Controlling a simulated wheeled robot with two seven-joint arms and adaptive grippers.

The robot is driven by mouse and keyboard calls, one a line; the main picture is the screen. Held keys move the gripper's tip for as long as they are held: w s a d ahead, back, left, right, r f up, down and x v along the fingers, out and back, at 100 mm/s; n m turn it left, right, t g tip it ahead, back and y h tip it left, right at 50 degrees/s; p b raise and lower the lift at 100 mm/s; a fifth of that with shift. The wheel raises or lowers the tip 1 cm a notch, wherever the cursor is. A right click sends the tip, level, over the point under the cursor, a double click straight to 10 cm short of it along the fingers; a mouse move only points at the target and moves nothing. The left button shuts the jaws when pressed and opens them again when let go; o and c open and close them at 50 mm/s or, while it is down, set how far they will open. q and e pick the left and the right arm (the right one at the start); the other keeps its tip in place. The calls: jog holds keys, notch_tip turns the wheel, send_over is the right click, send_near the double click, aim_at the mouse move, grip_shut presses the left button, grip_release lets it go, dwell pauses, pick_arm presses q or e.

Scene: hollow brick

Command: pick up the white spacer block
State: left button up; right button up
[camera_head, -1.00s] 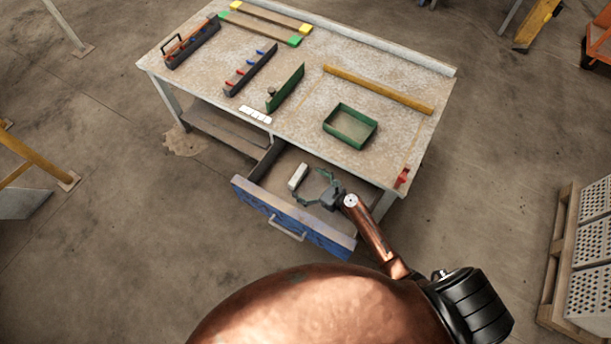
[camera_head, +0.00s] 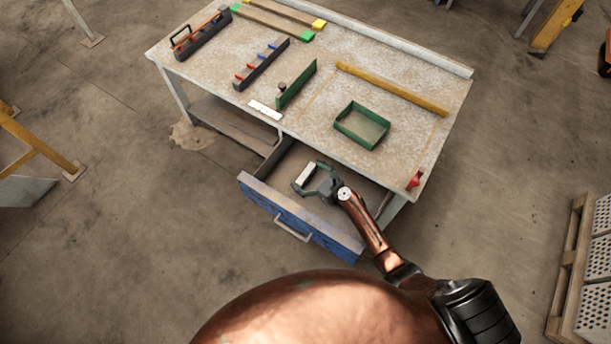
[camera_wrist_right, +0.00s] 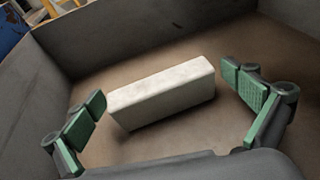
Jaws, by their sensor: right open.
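The white spacer block (camera_head: 306,174) lies in the open drawer (camera_head: 299,226) of the workbench. In the right wrist view the block (camera_wrist_right: 162,95) is a long pale bar on the brown drawer floor. My right gripper (camera_head: 304,178) is inside the drawer with its green fingers spread. In the right wrist view the open fingers (camera_wrist_right: 170,108) stand at either end of the block, the left one very near its left end and the right one with a small gap. Whether either finger touches it I cannot tell. My left gripper is out of view.
The drawer's blue front and grey walls (camera_wrist_right: 205,28) surround the gripper. On the bench top (camera_head: 320,115) stand a green tray (camera_head: 362,125), a green upright plate (camera_head: 296,84), a dark rack (camera_head: 262,65) and a yellow strip (camera_head: 390,88).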

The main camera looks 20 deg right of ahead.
jog(key=shift+c, duration=0.4)
jog(key=c, duration=0.9)
jog(key=shift+r, duration=0.15)
jog(key=shift+c, duration=0.2)
